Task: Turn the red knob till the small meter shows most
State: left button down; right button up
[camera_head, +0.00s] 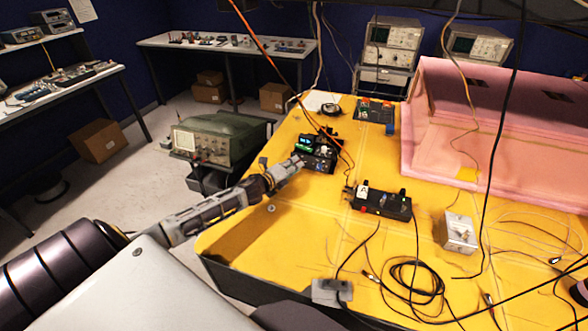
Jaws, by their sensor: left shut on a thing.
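My left gripper (295,166) reaches in from the left to a small black device (318,155) on the yellow table (250,225). It is shut at the device's near left side. The red knob is not clearly visible; the fingers cover that spot. A small lit bluish display (305,141) stands on the device's back left part. Its reading is too small to make out. A silver box (458,232) with a pale dial-like face stands farther right, and I cannot tell what it shows. My right gripper is not in view.
A black box (382,203) with a white label and a green light stands right of the gripper. Cables run over the table and hang in front. A pink foam enclosure (425,130) fills the back right. The table's front left is clear.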

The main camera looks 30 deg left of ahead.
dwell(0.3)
pick_arm(q)
jog(key=c, duration=1.6)
grip_release()
jog(key=shift+o, duration=0.2)
jog(key=shift+s, duration=0.1)
jog(key=shift+v, duration=5.85)
jog(key=shift+f, duration=0.1)
jog(key=shift+s, duration=0.1)
